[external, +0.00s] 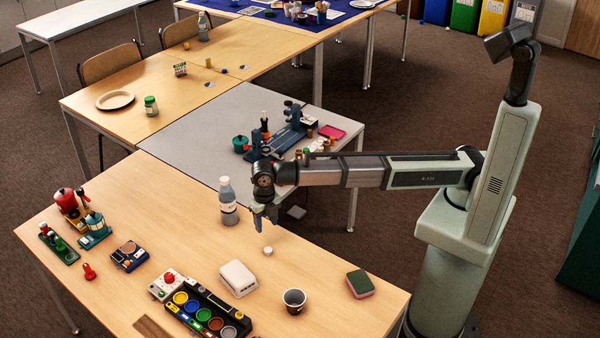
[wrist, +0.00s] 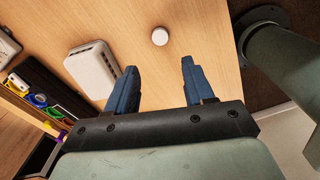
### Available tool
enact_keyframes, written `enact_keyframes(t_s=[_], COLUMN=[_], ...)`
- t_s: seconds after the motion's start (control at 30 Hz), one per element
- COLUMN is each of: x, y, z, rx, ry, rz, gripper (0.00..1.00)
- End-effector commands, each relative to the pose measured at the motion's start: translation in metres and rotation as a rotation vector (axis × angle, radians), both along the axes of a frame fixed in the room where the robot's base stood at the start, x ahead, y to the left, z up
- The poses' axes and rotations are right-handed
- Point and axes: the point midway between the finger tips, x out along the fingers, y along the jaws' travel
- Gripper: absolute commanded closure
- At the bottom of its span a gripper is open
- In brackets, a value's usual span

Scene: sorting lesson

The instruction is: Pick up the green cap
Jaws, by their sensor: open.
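My gripper (external: 265,217) is open and empty above the near wooden table, pointing down. In the wrist view my gripper (wrist: 159,66) shows two blue fingers apart, with bare table between them. A small white round cap (external: 268,251) lies on the table below it; it also shows just beyond the fingertips in the wrist view (wrist: 160,36). A green round piece (external: 204,315) sits in a black tray (external: 238,318) with other coloured rounds, left of my gripper. A jar with a green lid (external: 150,99) stands on the far left table. I cannot tell which green item is the cap.
A white box (external: 238,278) lies between the tray and my gripper. A dark cup (external: 294,301) and a green-and-pink sponge (external: 360,284) stand to the right. A clear bottle (external: 228,202) stands behind, left of my gripper. Bare table lies around the white cap.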

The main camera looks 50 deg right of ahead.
Motion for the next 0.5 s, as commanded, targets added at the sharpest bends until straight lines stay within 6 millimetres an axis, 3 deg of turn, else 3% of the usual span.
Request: enact_keyframes(t_s=[0.33,0.5], x=[0.001,0.024], y=[-0.001,-0.023], z=[0.0,0.0], rx=[0.0,0.0], ry=[0.0,0.0], rz=[-0.003,-0.045], gripper=[0.39,0.39])
